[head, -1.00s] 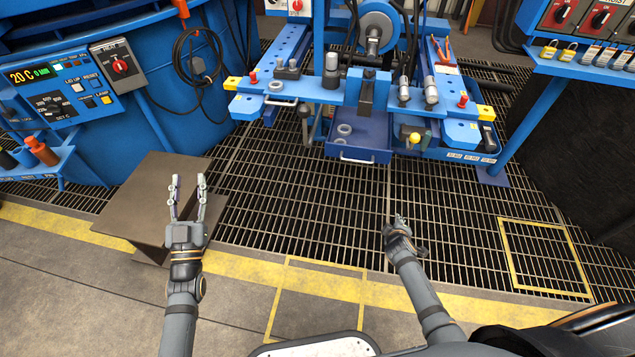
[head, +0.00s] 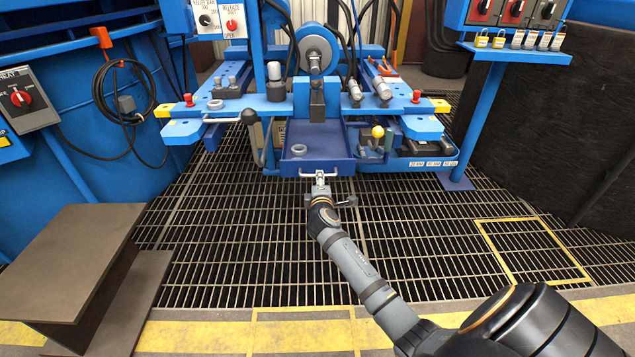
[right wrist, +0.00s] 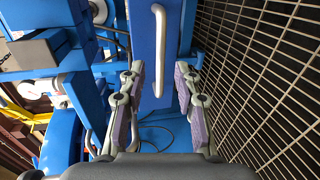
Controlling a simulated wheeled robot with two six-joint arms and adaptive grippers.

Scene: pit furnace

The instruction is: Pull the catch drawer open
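The catch drawer (head: 340,166) is a blue tray low in the middle of the blue machine, its top partly exposed. Its pale bar handle (head: 304,174) is on the front face. My right gripper (head: 320,180) is at the handle and hides part of it in the head view. In the right wrist view the handle (right wrist: 158,50) runs upright on the blue drawer front (right wrist: 143,30). My right gripper's fingers (right wrist: 160,80) are spread apart, with the handle ahead in line with the gap. Contact cannot be told. My left gripper is not in view.
A grey ring (head: 299,150) lies in the drawer. A yellow-knobbed lever (head: 377,132) stands to its right, and a dark-handled lever (head: 250,118) to its left. A brown metal block (head: 70,255) sits at left. The floor grating (head: 250,240) before the machine is clear.

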